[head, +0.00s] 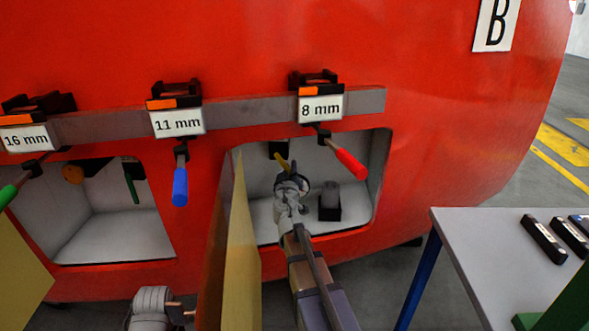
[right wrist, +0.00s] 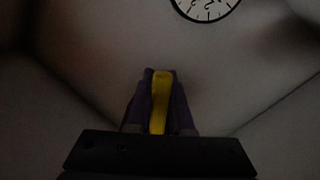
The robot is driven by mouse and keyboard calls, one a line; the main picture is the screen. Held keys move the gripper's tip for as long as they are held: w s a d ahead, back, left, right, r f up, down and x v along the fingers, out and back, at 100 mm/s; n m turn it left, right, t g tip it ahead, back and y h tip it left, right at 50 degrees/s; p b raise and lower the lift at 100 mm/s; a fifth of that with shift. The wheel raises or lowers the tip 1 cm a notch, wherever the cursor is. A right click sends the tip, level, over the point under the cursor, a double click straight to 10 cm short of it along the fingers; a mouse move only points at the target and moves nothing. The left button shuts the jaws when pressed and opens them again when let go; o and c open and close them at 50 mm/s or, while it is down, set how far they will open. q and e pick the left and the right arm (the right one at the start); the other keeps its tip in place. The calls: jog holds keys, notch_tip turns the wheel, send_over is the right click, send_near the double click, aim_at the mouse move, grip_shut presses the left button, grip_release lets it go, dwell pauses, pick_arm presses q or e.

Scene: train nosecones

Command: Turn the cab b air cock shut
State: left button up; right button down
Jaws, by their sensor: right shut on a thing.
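The cab b air cock's yellow handle (head: 283,163) is inside the right-hand open compartment of the red nosecone, which bears a "B" sign (head: 495,22). My right gripper (head: 288,174) reaches into this compartment. In the right wrist view, the purple fingers of my right gripper (right wrist: 160,105) are shut on the yellow handle (right wrist: 161,90), one on each side. The handle's pivot is hidden in the right wrist view. Part of my left arm's end (head: 152,306) shows low in the head view, outside the compartment; its jaws are not clear.
An open hatch door (head: 243,240) stands left of my right arm. A dark block with a grey cylinder (head: 331,200) sits in the compartment. A gauge (right wrist: 208,6) is partly visible. A table (head: 470,245) stands right.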

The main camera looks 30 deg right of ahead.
jog(key=shift+w+a+f+m+b, duration=0.15)
jog(key=shift+w+a+m, duration=0.3)
jog(key=shift+m, duration=0.6)
jog(key=shift+w+a+f+m+b, duration=0.1)
jog(key=shift+w+a+f+m, duration=0.1)
jog(key=shift+a+m, duration=0.65)
jog(key=shift+w+a+f+m+b, duration=0.15)
jog(key=shift+w+a+m, duration=0.15)
jog(key=shift+m, duration=1)
jog(key=c, duration=0.8)
grip_release()
jog(key=v, duration=0.7)
jog(key=shift+s, duration=0.35)
jog(key=shift+a, duration=0.15)
